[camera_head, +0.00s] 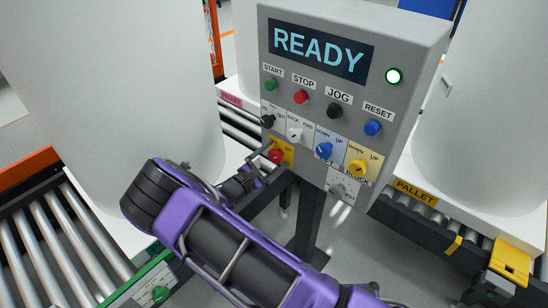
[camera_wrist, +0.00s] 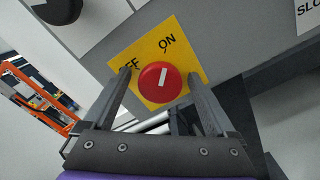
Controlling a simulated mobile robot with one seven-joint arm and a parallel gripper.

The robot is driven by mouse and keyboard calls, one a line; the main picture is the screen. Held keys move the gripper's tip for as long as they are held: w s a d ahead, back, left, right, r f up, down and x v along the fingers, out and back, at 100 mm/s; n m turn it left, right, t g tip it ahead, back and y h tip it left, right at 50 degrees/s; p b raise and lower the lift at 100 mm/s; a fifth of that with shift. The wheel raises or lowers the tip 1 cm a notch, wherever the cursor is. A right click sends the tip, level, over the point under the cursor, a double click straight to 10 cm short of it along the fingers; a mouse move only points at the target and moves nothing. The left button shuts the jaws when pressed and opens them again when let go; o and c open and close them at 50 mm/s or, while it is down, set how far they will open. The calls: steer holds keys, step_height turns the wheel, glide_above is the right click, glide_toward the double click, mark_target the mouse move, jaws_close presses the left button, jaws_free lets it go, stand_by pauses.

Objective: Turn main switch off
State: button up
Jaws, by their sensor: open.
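The main switch is a red rotary knob (camera_wrist: 160,82) on a yellow plate (camera_wrist: 185,62) marked OFF and ON. Its white mark points up toward the ON label in the wrist view. In the head view the red knob (camera_head: 276,156) is at the lower left of the grey control panel (camera_head: 400,110). My gripper (camera_wrist: 160,76) is open, with one finger on each side of the knob. Small gaps seem to show between fingers and knob; I cannot tell whether the fingertips touch the plate. Part of the OFF label is hidden behind the left finger.
A black knob (camera_head: 267,121), white knob (camera_head: 294,134) and blue knob (camera_head: 323,150) sit close to the switch. Large white cylinders (camera_head: 110,80) stand on both sides of the panel.

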steer(key=c, duration=1.4)
steer(key=n, duration=0.4)
steer(key=shift+n, duration=0.3)
steer(key=n, duration=0.4)
steer(key=shift+n, duration=0.3)
steer(key=n, duration=0.4)
steer(key=shift+n, duration=0.3)
steer(key=shift+n+p, duration=0.35)
steer(key=shift+n, duration=1.65)
